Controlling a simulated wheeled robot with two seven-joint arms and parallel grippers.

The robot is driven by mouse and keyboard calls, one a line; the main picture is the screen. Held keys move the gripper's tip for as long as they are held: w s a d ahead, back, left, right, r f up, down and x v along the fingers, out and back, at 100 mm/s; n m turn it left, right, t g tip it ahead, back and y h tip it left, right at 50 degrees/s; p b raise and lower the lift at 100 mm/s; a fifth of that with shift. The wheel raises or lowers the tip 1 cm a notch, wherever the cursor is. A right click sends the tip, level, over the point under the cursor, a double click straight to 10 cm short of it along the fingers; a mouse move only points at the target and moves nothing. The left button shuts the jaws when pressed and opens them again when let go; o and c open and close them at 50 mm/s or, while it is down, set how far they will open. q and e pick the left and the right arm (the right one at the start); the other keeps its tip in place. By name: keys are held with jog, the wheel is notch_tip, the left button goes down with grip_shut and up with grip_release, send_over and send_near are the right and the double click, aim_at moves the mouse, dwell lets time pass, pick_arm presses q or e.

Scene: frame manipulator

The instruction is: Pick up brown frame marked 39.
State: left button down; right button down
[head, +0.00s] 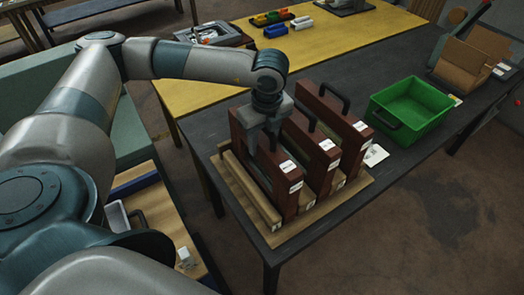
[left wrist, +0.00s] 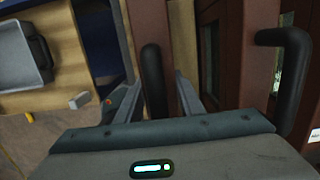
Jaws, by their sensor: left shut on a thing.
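Three brown frames with black handles stand upright side by side in a wooden rack (head: 262,205) on the dark table. My left gripper (head: 262,143) points down at the top of the leftmost brown frame (head: 287,204) and is shut on its handle. In the left wrist view, the black handle (left wrist: 152,75) sits between the fingers, above the brown frame (left wrist: 146,18). White labels are on the frame ends, but their numbers are too small to read, so I cannot tell which is 39. My right gripper is out of view.
The middle frame (head: 325,150) and right frame (head: 352,128) stand close to the held one. A green bin (head: 412,108) is to the right, with a cardboard box (head: 470,60) beyond. A yellow table (head: 225,80) with small parts lies behind.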

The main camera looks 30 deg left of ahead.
pick_arm(q)
jog(key=shift+r, duration=0.15)
jog(key=shift+r+b, duration=0.35)
jog(key=shift+r, duration=0.1)
notch_tip(320, 180, up, 8)
jog(key=b, duration=0.3)
jog(key=shift+f, duration=0.15)
jog(key=shift+r, duration=0.65)
